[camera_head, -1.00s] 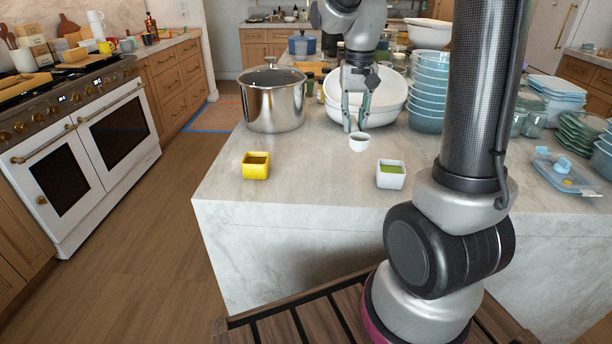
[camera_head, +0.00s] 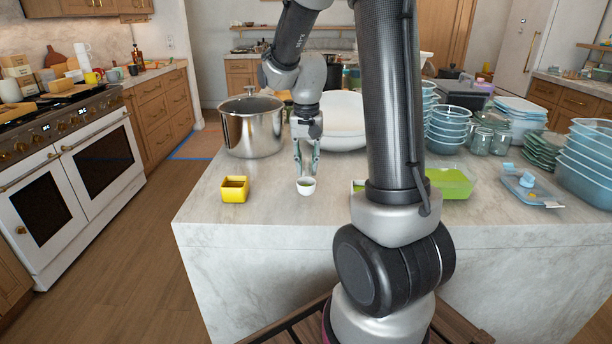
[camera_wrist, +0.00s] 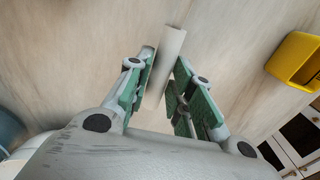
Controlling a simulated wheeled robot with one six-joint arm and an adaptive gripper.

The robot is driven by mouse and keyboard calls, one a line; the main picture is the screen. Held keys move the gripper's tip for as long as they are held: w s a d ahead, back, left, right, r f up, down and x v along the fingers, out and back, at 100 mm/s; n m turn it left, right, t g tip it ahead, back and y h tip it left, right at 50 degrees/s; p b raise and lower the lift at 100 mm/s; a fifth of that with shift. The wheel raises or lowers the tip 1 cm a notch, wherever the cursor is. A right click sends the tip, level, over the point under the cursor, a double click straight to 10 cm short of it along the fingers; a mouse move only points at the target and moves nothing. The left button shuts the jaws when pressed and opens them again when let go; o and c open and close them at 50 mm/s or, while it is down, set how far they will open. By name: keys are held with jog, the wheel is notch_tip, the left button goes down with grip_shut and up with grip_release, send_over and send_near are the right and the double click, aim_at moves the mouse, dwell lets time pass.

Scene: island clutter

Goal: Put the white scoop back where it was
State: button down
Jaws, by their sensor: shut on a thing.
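The white scoop (camera_head: 306,187) shows in the head view as a small white cup at the tips of my gripper (camera_head: 306,172). It is over the front part of the marble island (camera_head: 270,212), and I cannot tell whether its underside touches the top. In the wrist view my gripper (camera_wrist: 166,88) has its green-padded fingers on both sides of a pale flat part of the scoop (camera_wrist: 170,55). The gripper is shut on it. The rest of the scoop's shape is hard to make out from the wrist.
A yellow square bowl (camera_head: 234,190) stands left of the scoop, also visible in the wrist view (camera_wrist: 295,60). A steel pot (camera_head: 252,127) and large white bowl (camera_head: 340,118) stand behind. A green container (camera_head: 452,184) and stacked blue bowls (camera_head: 452,125) are right. My arm hides some counter.

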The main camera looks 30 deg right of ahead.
aim_at(307, 165)
jog(key=shift+f, duration=1.7)
jog(key=shift+f, duration=0.1)
jog(key=c, duration=1.3)
grip_release()
jog(key=shift+o, duration=0.2)
